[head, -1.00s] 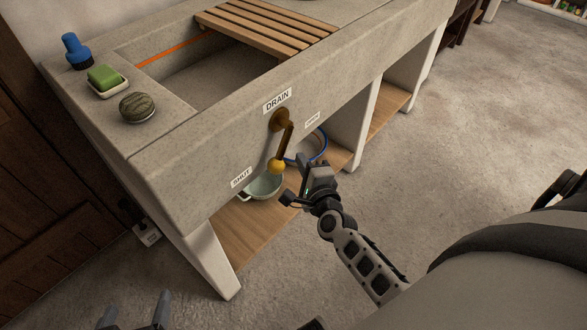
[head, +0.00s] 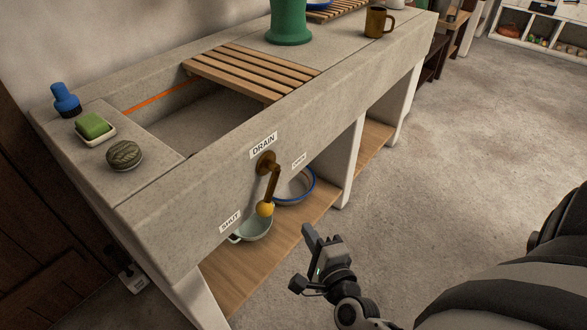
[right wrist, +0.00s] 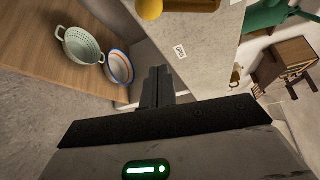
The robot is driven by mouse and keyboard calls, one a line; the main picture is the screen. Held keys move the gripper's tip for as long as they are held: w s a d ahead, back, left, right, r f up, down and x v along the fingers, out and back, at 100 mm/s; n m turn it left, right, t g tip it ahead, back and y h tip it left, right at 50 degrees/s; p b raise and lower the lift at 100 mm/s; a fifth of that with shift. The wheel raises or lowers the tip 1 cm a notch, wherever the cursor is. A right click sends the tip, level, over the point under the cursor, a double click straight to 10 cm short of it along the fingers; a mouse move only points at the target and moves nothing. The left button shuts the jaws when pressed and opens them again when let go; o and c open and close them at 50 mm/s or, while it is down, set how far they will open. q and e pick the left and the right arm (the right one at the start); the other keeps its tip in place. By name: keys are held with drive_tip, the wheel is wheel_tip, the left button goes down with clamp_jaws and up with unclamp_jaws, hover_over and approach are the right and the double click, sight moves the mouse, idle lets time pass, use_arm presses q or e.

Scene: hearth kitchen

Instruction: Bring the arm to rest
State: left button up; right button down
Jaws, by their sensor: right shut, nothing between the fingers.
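My right gripper (head: 318,238) is in front of the stone sink, low and to the right of the drain lever. Its fingers are shut with nothing between them, and they also show closed in the right wrist view (right wrist: 157,84). The brass drain lever (head: 270,184) hangs down from its pivot, with a yellow knob (head: 265,209) at its end. The knob also shows at the top of the right wrist view (right wrist: 149,8). The gripper is apart from the lever. My left gripper is out of view.
The sink front (head: 185,215) bears DRAIN, SHUT and OPEN labels. A wooden shelf (head: 225,280) below holds a pale green colander (head: 255,229) and a blue-rimmed bowl (head: 297,187). A brown mug (head: 378,22) stands on top. The floor (head: 440,150) at right is clear.

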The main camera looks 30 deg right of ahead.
use_arm(q)
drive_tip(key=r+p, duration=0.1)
drive_tip(key=p, duration=0.1)
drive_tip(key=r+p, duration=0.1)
drive_tip(key=p, duration=0.2)
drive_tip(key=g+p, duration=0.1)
drive_tip(key=p, duration=0.1)
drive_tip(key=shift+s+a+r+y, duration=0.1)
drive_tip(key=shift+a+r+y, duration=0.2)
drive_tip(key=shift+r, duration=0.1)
use_arm(e)
drive_tip(key=s+a+r+n+g+y, duration=0.2)
drive_tip(key=a+n, duration=0.4)
drive_tip(key=n, duration=0.6)
drive_tip(key=s+a+r+n+g+y, duration=0.3)
drive_tip(key=s+a+r+n+y, duration=0.1)
drive_tip(key=n, duration=0.8)
drive_tip(key=shift+s+a+r+n+y, duration=0.35)
drive_tip(key=shift+s+a+r, duration=0.25)
drive_tip(key=shift+a+r, duration=0.35)
drive_tip(key=shift+a+f, duration=0.1)
